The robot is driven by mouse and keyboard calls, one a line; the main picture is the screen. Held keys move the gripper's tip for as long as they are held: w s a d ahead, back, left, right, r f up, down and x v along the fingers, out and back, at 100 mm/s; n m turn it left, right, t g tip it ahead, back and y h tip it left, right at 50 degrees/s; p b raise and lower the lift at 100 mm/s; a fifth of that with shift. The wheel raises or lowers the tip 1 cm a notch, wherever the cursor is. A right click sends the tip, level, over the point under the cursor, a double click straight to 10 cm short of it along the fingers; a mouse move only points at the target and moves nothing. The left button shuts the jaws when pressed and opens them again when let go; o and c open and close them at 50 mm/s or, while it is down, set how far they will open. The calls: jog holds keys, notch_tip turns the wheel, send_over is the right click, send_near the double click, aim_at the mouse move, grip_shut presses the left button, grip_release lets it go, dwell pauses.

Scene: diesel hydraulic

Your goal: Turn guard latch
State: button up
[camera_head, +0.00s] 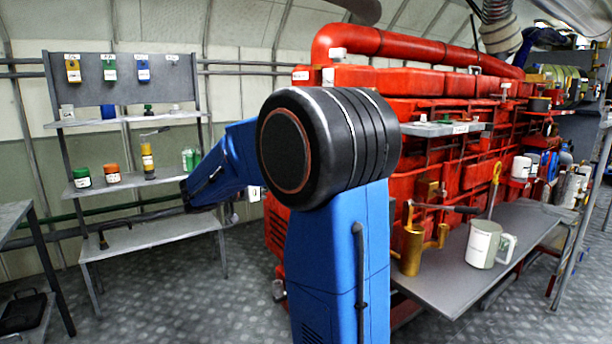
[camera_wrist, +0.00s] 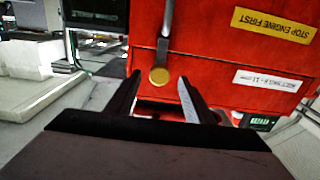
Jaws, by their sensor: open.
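In the wrist view a red panel (camera_wrist: 205,65) carries a latch-like part, a grey bar (camera_wrist: 166,20) with a round brass end (camera_wrist: 160,76); I take this to be the guard latch. The bar runs nearly vertical in the picture. My gripper (camera_wrist: 159,80) is open, and its dark fingers lie to either side of the brass end in the picture. I see no contact, and I cannot tell how deep the fingertips reach. In the head view my blue arm stands in front of the red engine (camera_head: 450,95), and the latch and gripper cannot be made out.
The panel carries a yellow "STOP ENGINE FIRST" label (camera_wrist: 272,25) and a white label (camera_wrist: 267,80), both upside down. A small display (camera_wrist: 260,122) sits below. In the head view a grey bench (camera_head: 455,285) holds a mug (camera_head: 482,245) and brass can (camera_head: 411,252). Shelves (camera_head: 140,185) stand left.

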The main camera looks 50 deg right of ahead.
jog(key=shift+x, duration=3.35)
jog(key=shift+c, duration=0.6)
jog(key=c, duration=0.9)
